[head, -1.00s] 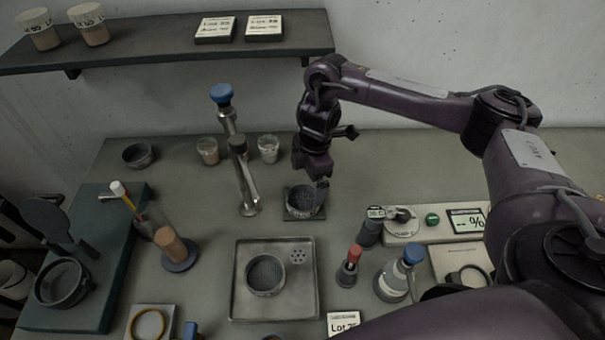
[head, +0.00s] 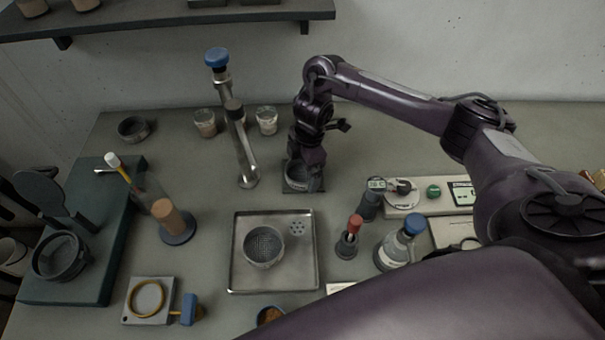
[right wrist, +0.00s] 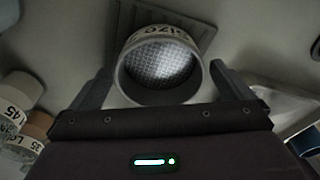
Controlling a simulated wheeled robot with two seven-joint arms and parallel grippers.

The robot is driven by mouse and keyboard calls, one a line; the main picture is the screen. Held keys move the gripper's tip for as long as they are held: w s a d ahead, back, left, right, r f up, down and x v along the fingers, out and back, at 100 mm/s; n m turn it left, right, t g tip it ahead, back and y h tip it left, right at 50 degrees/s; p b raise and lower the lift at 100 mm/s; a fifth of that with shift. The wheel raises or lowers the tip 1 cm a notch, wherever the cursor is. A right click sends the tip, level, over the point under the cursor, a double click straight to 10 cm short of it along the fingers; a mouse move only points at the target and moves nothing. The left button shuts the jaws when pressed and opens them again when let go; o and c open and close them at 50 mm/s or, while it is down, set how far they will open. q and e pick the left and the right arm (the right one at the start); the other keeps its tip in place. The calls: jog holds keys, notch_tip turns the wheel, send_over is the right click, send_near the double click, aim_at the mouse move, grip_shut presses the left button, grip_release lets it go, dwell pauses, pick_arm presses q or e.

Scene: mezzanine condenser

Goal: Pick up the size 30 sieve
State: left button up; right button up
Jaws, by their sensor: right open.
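A small round grey sieve (head: 293,178) stands on a dark square pad (head: 290,189) in the head view, partly hidden by my right gripper (head: 312,180). In the right wrist view the sieve (right wrist: 160,66) shows its wire mesh and a pale rim band with lettering that seems to read "Size"; its number I cannot read. My right gripper (right wrist: 160,88) is open, one finger on each side of the sieve. Both fingers look apart from its wall. My left gripper is not in view.
Another sieve (head: 264,247) sits on a steel tray (head: 240,283). More round pans stand at the back left (head: 133,129) and on a green base (head: 97,275). A metal stand (head: 243,160) rises left of the gripper. A dark cylinder (head: 370,205) and bottle (head: 392,254) stand right.

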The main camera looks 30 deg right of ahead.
jog(key=c, duration=1.1)
jog(key=shift+r, duration=0.1)
